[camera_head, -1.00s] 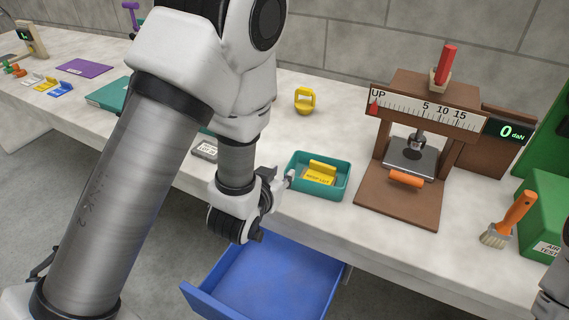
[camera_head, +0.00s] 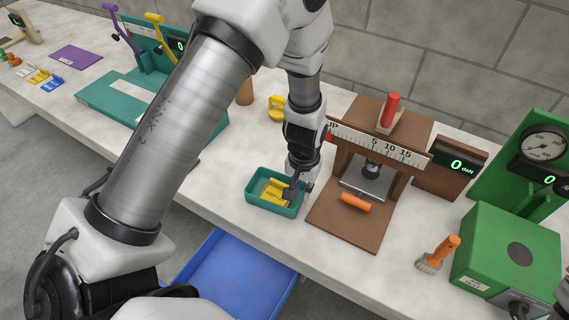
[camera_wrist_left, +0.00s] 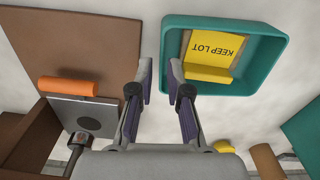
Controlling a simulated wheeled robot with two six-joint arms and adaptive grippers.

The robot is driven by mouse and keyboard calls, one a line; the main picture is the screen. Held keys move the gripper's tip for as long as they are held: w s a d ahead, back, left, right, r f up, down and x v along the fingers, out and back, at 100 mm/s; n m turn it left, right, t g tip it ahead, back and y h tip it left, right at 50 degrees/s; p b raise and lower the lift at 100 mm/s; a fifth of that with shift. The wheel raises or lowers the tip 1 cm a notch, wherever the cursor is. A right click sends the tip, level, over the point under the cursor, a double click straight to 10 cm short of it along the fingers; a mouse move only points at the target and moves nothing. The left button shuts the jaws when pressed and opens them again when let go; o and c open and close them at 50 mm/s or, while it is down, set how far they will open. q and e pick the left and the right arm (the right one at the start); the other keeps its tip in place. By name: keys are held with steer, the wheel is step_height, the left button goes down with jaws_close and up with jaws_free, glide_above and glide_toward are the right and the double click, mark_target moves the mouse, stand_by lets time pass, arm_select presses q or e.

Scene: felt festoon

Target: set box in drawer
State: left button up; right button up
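The teal box (camera_head: 262,206) sits on the light worktop near its front edge, with a yellow "KEEP LOT" piece (camera_head: 274,190) inside. In the left wrist view the box (camera_wrist_left: 277,70) is at the upper right. My left gripper (camera_head: 298,193) points down at the box's right wall. In the wrist view its fingers (camera_wrist_left: 160,78) are apart and empty, one to each side of the line of a box wall; whether they touch it I cannot tell. The blue drawer (camera_head: 238,277) is pulled open below the worktop, and its visible floor is bare. My right gripper is not visible.
A brown press (camera_head: 325,224) with an orange-handled part (camera_head: 356,202) stands right of the box. A yellow weight (camera_head: 276,113) is behind. An orange brush (camera_head: 440,253) and green tester (camera_head: 505,255) are farther right. A teal device (camera_head: 120,97) is at left.

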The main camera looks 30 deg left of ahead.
mark_target(301, 199)
arm_select(q)
steer(key=f, duration=0.1)
steer(key=f+p, duration=0.1)
steer(key=f, duration=0.1)
steer(key=f+p, duration=0.1)
steer(key=f, duration=0.1)
steer(key=shift+w+a+f, duration=0.15)
steer(key=shift+w, duration=0.25)
steer(key=shift+f, duration=0.25)
steer(key=shift+s, duration=0.15)
steer(key=shift+c, duration=0.4)
steer(key=shift+r, duration=0.1)
jaws_close()
steer(key=shift+r, duration=0.15)
